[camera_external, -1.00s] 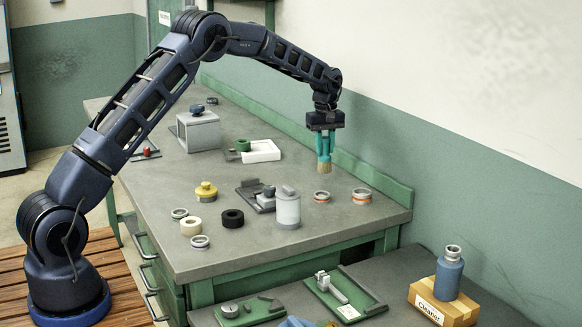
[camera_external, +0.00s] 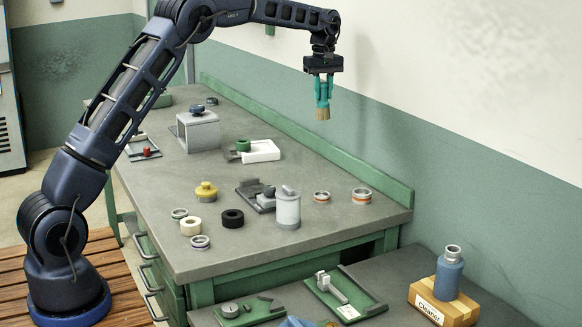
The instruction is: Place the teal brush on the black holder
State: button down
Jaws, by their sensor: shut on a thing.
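My gripper (camera_external: 322,76) is shut on the teal brush (camera_external: 323,93), whose tan bristles point down. It holds the brush upright, well above the bench, in front of the wall. A dark grey fixture (camera_external: 254,196) with a small block on it lies on the bench below and to the left of the brush. A black ring (camera_external: 232,218) lies nearer the front left. I cannot tell for sure which of these is the black holder.
A white canister (camera_external: 287,208) stands beside the dark fixture. Yellow pot (camera_external: 206,191), orange-banded rings (camera_external: 361,195) and several other rings stand around. A grey box (camera_external: 199,131) and white tray (camera_external: 262,151) are farther back. A blue bottle (camera_external: 449,274) stands on a carton at the front right.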

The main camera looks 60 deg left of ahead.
jog(key=s+d+r, duration=0.1)
jog(key=s+d, duration=0.3)
jog(key=s, duration=0.8)
jog(key=s+d, duration=0.5)
jog(key=s, duration=0.6)
jog(key=s+d+r, duration=0.1)
jog(key=s+d, duration=0.3)
jog(key=s, duration=0.8)
jog(key=shift+m, duration=0.3)
notch_tip(320, 180, down, 19)
jog(key=shift+s+f, duration=0.1)
jog(key=shift+f, duration=0.1)
jog(key=shift+f, duration=0.15)
jog(key=c, duration=1.2)
grip_release()
